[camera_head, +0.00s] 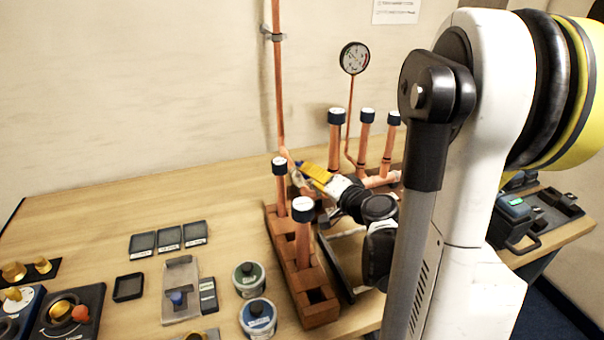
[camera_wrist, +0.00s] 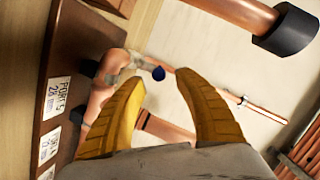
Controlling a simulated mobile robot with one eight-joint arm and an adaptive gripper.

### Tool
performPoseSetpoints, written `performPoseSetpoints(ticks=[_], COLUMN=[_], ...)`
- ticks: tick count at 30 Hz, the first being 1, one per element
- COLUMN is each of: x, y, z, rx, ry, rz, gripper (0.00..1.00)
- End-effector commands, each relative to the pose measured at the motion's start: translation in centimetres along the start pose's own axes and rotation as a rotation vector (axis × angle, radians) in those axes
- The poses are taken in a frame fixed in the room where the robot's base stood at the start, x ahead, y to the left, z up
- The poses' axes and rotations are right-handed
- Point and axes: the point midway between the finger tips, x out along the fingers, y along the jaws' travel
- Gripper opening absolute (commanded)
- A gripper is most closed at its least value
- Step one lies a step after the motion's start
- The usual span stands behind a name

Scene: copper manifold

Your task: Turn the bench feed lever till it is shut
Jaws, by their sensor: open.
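The feed lever shows as a small dark blue tip (camera_wrist: 158,73) in the wrist view, beside a copper elbow pipe (camera_wrist: 103,95). In the head view, a small blue spot that looks like the same lever (camera_head: 298,164) shows at the pipework near the wall, mostly hidden behind my gripper. My gripper (camera_head: 308,170) has yellow fingers, which also show in the wrist view (camera_wrist: 160,77). The fingers are apart, with the blue tip seen between their ends. I cannot tell whether they touch it. The lever's angle cannot be made out.
A tall copper pipe (camera_head: 279,90) and a round gauge (camera_head: 354,58) rise by the wall. Capped copper stubs (camera_head: 334,145) stand behind my gripper. A wooden rack (camera_head: 312,296) with capped tubes stands in front. Two jars (camera_head: 250,280) and small trays (camera_head: 143,243) lie left; the back-left bench is clear.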

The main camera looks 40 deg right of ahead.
Motion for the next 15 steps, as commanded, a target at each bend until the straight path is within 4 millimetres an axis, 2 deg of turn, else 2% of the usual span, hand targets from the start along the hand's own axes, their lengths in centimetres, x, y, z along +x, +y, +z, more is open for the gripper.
performPoseSetpoints(ticks=[1, 6, 15], x=[1.1, 3.5, 4.5], y=[0.1, 0.1, 0.0], z=[0.2, 0.1, 0.0], rx=[-0.001, -0.001, 0.000], ry=[-0.003, -0.002, 0.000], rz=[-0.002, -0.001, 0.000], gripper=[0.38, 0.38, 0.38])
